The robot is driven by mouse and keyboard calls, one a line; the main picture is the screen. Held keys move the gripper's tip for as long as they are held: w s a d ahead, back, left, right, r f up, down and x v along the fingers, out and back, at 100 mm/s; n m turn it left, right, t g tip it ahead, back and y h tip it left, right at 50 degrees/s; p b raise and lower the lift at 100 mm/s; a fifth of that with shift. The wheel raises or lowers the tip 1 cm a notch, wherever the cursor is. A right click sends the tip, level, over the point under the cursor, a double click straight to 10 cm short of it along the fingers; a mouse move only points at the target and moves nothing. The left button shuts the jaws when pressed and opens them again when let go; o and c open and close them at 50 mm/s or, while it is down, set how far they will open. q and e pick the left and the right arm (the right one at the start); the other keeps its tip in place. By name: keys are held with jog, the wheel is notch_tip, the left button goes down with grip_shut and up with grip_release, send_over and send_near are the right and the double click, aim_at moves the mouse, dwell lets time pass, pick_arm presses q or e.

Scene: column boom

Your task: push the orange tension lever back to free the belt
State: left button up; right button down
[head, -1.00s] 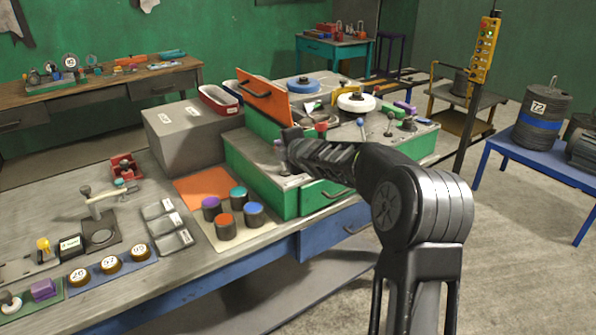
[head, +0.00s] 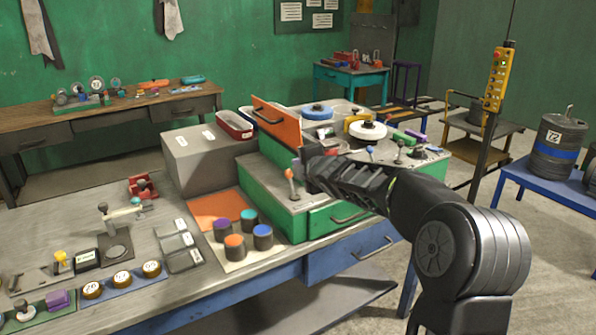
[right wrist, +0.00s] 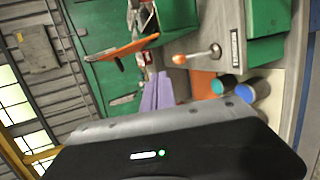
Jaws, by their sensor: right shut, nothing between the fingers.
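The lever with the orange knob (head: 289,174) stands nearly upright at the left front corner of the green machine's grey top. It also shows in the right wrist view, knob and pale rod (right wrist: 196,55). My right gripper (head: 297,166) is shut and empty, just right of and slightly beyond the lever in the head view. Its purplish fingers show in the right wrist view (right wrist: 157,92), with a gap between them and the knob there. I cannot tell contact from the head view. I cannot make out the belt. My left gripper is not in view.
An upright orange panel (head: 276,124) with a dark handle stands behind the lever. A grey box (head: 205,158) is to the left. Several dark cylinders with coloured tops, one of them orange (head: 234,247), stand on a mat in front. My right forearm covers part of the machine top.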

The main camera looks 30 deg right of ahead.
jog(key=s+a+r+p, duration=0.1)
jog(key=s+r, duration=0.2)
jog(key=s, duration=0.1)
jog(key=shift+s+a+r, duration=0.3)
jog(key=shift+r, duration=0.05)
dwell(0.3)
jog(key=s+a+f+m+g+y, duration=0.25)
jog(key=a+f+m, duration=0.25)
jog(key=a+f, duration=0.5)
jog(key=s+a+f+m+g+y, duration=0.1)
jog(key=s+a+f+m, duration=0.3)
jog(key=f, duration=0.9)
jog(key=s+a+f+m+g+y, duration=0.2)
jog(key=a+f+m, duration=0.4)
jog(key=a+f, duration=0.45)
jog(key=s+a+f+m+g, duration=0.1)
jog(key=s+a+f, duration=0.3)
jog(key=s, duration=0.5)
jog(key=s+a+f+m+g+y, duration=0.1)
jog(key=s+a+f+g, duration=0.3)
jog(key=s+f, duration=0.4)
jog(key=s+a+f+m+g+y, duration=0.1)
jog(key=s+a+f, duration=0.4)
jog(key=s, duration=0.5)
notch_tip(320, 180, down, 2)
jog(key=shift+s+a+g, duration=0.25)
jog(key=shift+g, duration=0.6)
